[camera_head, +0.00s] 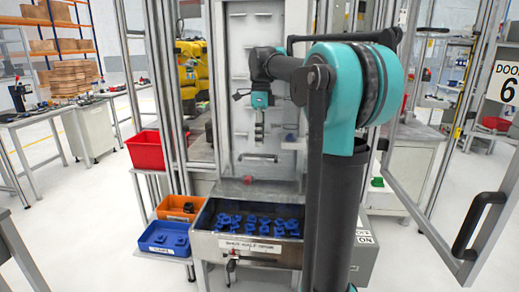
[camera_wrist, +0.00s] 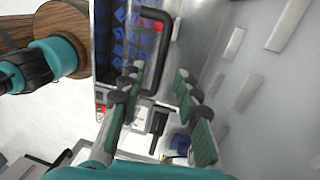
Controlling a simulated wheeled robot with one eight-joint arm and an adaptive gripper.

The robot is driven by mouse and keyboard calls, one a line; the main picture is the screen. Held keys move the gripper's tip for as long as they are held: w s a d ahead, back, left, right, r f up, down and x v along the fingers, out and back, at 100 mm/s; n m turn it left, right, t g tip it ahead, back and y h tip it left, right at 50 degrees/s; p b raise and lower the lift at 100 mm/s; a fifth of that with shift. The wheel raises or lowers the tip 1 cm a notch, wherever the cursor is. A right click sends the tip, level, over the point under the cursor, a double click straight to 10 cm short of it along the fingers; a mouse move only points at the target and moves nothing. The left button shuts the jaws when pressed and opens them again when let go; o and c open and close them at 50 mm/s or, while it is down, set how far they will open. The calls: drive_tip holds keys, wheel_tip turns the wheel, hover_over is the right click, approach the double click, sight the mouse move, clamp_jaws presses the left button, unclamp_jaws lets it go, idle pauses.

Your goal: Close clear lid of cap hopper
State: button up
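The hopper (camera_head: 213,243) is a grey metal bin at the lower middle of the head view, holding several blue parts (camera_head: 258,222). Its label is too blurred to read surely. A dark bar handle (camera_head: 260,157) shows above it, against an upright pale panel; the lid's clear sheet is hard to make out. In the wrist view a black handle (camera_wrist: 165,45) lies just beyond my fingertips, with blue parts (camera_wrist: 118,35) to its left. My gripper (camera_head: 259,139) points down above the handle. In the wrist view my gripper (camera_wrist: 157,78) has its green-padded fingers apart, with nothing held.
A red bin (camera_head: 146,150), an orange bin (camera_head: 178,207) and a blue bin (camera_head: 165,239) stand left of the hopper. A framed door with a black handle (camera_head: 478,225) stands open at the right. Metal posts flank the station. Open floor lies at the left.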

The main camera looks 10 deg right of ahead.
drive_tip(key=shift+s+a+f, duration=0.1)
drive_tip(key=shift+s+f, duration=0.1)
drive_tip(key=shift+f, duration=0.75)
drive_tip(key=shift+s+f, duration=0.15)
drive_tip(key=shift+f, duration=0.8)
drive_tip(key=shift+c, duration=0.2)
clamp_jaws()
